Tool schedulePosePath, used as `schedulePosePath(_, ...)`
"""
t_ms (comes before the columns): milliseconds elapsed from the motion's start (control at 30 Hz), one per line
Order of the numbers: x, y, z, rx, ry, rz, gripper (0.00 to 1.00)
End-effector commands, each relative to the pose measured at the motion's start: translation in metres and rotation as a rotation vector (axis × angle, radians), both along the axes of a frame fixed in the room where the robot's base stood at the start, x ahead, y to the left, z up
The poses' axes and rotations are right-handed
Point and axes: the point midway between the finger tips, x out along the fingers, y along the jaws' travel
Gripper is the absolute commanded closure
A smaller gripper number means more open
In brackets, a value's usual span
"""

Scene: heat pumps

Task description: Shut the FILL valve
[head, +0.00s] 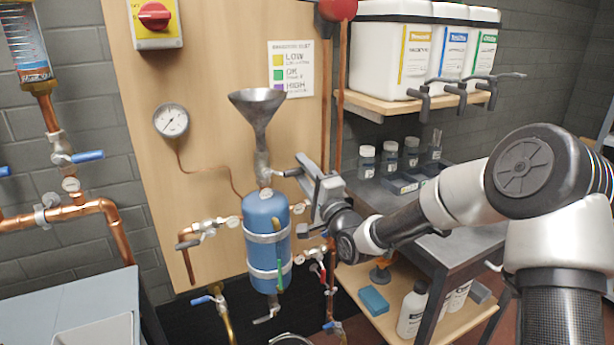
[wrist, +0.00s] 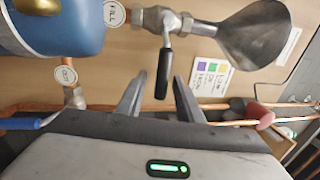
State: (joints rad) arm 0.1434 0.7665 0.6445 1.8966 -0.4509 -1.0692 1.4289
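The FILL valve (wrist: 166,21) sits on the short pipe between the blue tank (head: 262,238) and the metal funnel (head: 258,108); a round tag, partly cut off, is beside it in the wrist view. Its black lever (wrist: 163,72) stands out crosswise to the pipe, toward my gripper. My gripper (wrist: 157,88) is open, with one finger on each side of the lever's end in the wrist view. I see no clear contact. In the head view my gripper (head: 304,176) is just right of the valve and hides part of the lever.
A tag and a blue handle (wrist: 30,123) of another valve lie near my gripper. Copper pipes (head: 326,100) run up the board behind it. A pressure gauge (head: 171,121) is at left. A shelf (head: 375,105) with white canisters and a grey bench stand at right.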

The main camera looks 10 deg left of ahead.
Motion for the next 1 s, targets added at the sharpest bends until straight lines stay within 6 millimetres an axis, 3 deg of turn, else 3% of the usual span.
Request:
schedulePosePath(167, -0.011, -0.011, -0.003, -0.002, 0.002, -0.001, 0.67)
schedulePosePath(700, -0.105, -0.089, -0.027, -0.001, 0.003, -0.003, 0.67)
schedulePosePath(1000, -0.13, -0.108, -0.034, 0.0, 0.001, 0.0, 0.67)
